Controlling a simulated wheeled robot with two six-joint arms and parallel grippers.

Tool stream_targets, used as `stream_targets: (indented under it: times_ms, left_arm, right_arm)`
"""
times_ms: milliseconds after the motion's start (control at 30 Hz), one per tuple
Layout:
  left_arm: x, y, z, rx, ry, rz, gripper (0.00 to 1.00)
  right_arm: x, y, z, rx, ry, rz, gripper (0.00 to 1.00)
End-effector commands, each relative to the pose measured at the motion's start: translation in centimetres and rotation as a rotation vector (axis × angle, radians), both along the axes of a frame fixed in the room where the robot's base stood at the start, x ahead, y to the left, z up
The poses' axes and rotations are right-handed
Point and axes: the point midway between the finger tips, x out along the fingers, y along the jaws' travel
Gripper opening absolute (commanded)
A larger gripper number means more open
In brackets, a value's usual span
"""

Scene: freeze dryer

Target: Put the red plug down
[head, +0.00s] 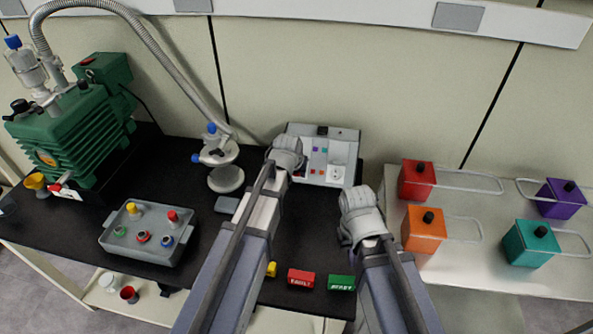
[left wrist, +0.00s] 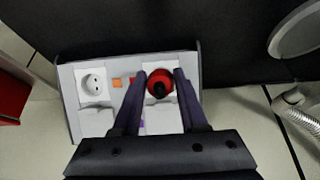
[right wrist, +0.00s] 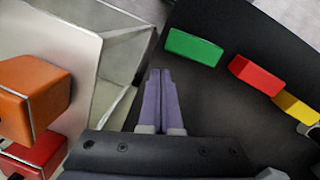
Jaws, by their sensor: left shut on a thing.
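The red plug (left wrist: 160,84) shows in the left wrist view between the two fingers of my left gripper (left wrist: 159,88), which is shut on it. It is over the right part of the light grey socket panel (left wrist: 70,115); I cannot tell whether it is seated or held above. A white round socket (left wrist: 93,83) is open to its left. In the head view my left gripper (head: 287,152) hides the plug and part of the panel (head: 345,134). My right gripper (right wrist: 160,98) is shut and empty, its fingers together above the black bench.
A grey tray (head: 118,240) with several coloured pieces stands left on the black bench. Green (head: 341,283), red (head: 301,278) and yellow blocks lie at the front edge. Coloured boxes with wire handles stand on the right table (head: 470,265). A green pump (head: 75,130) stands far left.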

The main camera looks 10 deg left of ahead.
Motion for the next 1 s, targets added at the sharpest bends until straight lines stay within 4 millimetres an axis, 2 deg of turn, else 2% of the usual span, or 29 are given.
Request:
stream_targets:
  times_ms: [233,767,867,1000]
  left_arm:
    - [-0.8,0.0,0.6,0.0,0.0,0.0,0.0]
    - [-0.8,0.0,0.6,0.0,0.001,-0.001,0.0]
    - [-0.8,0.5,0.6,0.0,0.012,-0.019,0.0]
    - [-0.8,2.2,0.6,0.002,0.06,-0.112,0.0]
  right_arm:
    - [0.0,0.0,0.6,0.0,0.0,0.0,0.0]
    - [0.0,0.0,0.6,0.0,0.0,0.0,0.0]
    - [0.0,0.0,0.8,0.0,0.0,0.0,0.0]
    - [0.0,0.0,1.2,0.0,0.0,0.0,0.0]
